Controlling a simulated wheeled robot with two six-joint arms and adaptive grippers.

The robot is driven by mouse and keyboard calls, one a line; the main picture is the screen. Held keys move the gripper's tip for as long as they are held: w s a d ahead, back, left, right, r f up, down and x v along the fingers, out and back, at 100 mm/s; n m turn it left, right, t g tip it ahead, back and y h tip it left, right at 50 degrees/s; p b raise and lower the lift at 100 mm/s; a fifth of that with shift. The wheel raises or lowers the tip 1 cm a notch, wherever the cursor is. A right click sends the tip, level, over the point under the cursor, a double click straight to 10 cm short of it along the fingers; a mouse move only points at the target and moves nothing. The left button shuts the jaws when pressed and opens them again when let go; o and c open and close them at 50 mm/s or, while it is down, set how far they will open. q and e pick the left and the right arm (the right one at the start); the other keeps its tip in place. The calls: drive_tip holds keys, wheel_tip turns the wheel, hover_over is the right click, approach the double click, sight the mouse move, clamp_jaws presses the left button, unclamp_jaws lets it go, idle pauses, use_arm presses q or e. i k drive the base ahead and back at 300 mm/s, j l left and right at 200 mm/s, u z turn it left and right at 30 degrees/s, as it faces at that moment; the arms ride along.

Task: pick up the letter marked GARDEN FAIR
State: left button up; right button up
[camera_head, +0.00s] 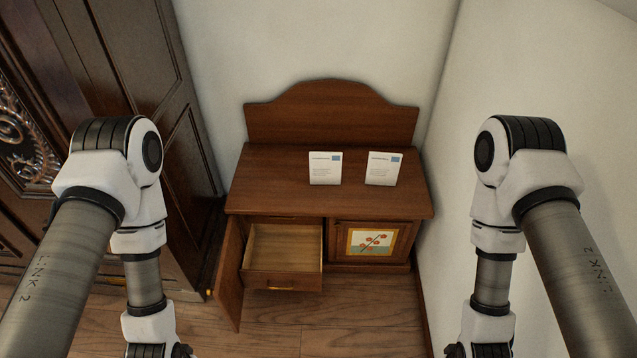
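Two white letters with a blue patch at the upper right stand or lean on top of a brown wooden cabinet (275,185). The left letter (325,170) and the right letter (382,170) are apart from each other. Each has a heading line, but the print is too small to read, so I cannot tell which one says GARDEN FAIR. My two arms come down at the left and right of the picture, well short of the letters. Both grippers are below the picture's lower edge and out of view.
The cabinet's left door (230,275) stands open and an empty drawer (284,281) is pulled out beside it. The right door (370,242) with a flower picture is shut. A dark carved armoire (130,60) stands at left; a white wall (540,80) closes the right side.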

sight(324, 169)
drive_tip(key=i+j+z, duration=0.2)
drive_tip(key=i, duration=0.3)
drive_tip(key=i+j+z, duration=0.25)
drive_tip(key=i, duration=0.25)
drive_tip(key=i+l, duration=0.1)
drive_tip(key=i, duration=0.35)
